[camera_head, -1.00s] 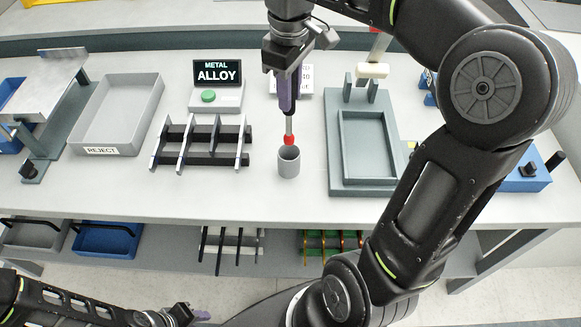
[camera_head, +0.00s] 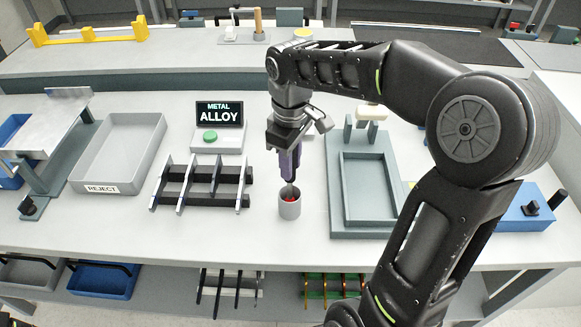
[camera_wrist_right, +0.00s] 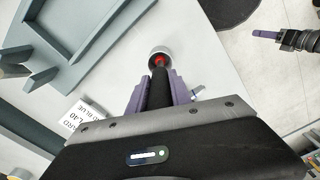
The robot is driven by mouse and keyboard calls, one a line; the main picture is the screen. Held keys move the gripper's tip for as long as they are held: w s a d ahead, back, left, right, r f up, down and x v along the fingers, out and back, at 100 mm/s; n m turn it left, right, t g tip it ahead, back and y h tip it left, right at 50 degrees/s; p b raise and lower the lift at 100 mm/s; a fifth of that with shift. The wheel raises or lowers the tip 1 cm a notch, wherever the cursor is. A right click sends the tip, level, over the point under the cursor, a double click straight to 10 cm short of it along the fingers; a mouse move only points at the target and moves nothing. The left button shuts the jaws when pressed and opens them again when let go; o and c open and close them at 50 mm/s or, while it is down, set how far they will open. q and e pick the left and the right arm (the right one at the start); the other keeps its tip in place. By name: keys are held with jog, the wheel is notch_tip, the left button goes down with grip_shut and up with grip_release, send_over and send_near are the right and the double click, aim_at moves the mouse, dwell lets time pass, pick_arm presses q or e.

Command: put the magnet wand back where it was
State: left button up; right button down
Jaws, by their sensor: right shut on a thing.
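The magnet wand shows in the right wrist view as a black handle (camera_wrist_right: 158,92) with a red tip. My right gripper (camera_head: 287,173) is shut on the handle and holds the wand roughly upright. The wand's red end (camera_head: 289,195) is in the mouth of a small grey cup (camera_head: 289,209), which also shows in the wrist view (camera_wrist_right: 153,51). Whether the tip touches the cup's bottom is hidden. My left gripper (camera_wrist_right: 270,36) shows only partly, at the right of the wrist view, away from the wand; its opening cannot be made out.
A slotted rack (camera_head: 203,184) stands left of the cup, and a grey-green tray fixture (camera_head: 338,228) stands to its right. A reject bin (camera_head: 158,125), a display reading METAL ALLOY (camera_head: 219,114) and a blue box (camera_head: 527,218) are also on the table.

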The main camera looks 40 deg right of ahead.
jog(key=shift+f, duration=0.95)
jog(key=shift+f, duration=0.15)
jog(key=c, duration=1.2)
grip_release()
jog(key=shift+o, duration=0.2)
